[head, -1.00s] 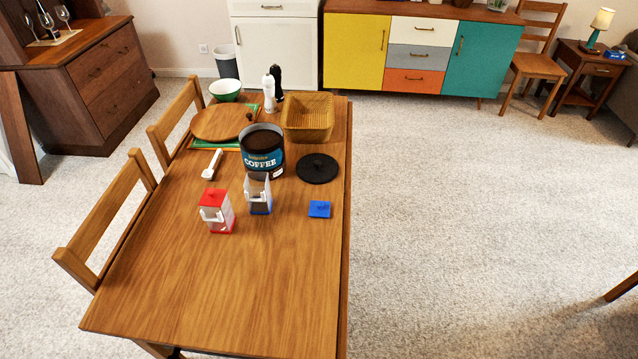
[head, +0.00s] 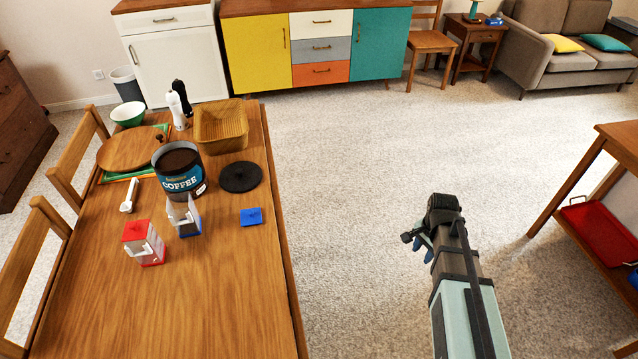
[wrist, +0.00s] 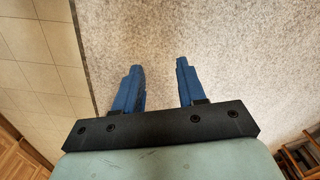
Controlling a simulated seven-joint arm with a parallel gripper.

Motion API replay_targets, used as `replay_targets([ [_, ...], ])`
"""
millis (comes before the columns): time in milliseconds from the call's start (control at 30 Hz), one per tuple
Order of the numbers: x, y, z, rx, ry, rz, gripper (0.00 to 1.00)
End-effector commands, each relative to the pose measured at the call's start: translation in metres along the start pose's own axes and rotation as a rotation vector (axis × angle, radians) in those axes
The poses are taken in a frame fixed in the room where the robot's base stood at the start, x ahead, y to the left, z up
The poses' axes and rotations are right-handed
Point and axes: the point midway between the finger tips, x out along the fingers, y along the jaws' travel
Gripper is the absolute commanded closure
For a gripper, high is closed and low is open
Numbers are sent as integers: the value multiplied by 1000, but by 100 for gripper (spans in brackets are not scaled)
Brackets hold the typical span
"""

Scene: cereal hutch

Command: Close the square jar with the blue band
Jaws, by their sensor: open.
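The square jar with the blue band (head: 185,217) stands upright on the wooden table, its top uncovered. A square blue lid (head: 251,216) lies flat on the table to its right, apart from it. My gripper (head: 420,246) is over the carpet to the right of the table, away from the jar and the lid. In the wrist view my gripper (wrist: 157,75) shows two blue fingers spread apart with nothing between them, above carpet.
A red-lidded square jar (head: 144,243) stands left of the blue one. Behind are an open coffee tin (head: 182,184), a round black lid (head: 240,177), a basket (head: 221,128), a white scoop (head: 129,195) and a round board (head: 127,151). The table's front is clear.

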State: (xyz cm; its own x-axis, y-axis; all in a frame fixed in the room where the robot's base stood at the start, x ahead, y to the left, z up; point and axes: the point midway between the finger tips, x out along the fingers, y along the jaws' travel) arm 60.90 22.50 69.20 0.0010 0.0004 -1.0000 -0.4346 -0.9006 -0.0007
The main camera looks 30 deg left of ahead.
Motion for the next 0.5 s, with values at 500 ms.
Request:
replay_targets([
  [500,-66,-180,123,356,1,-4,60],
])
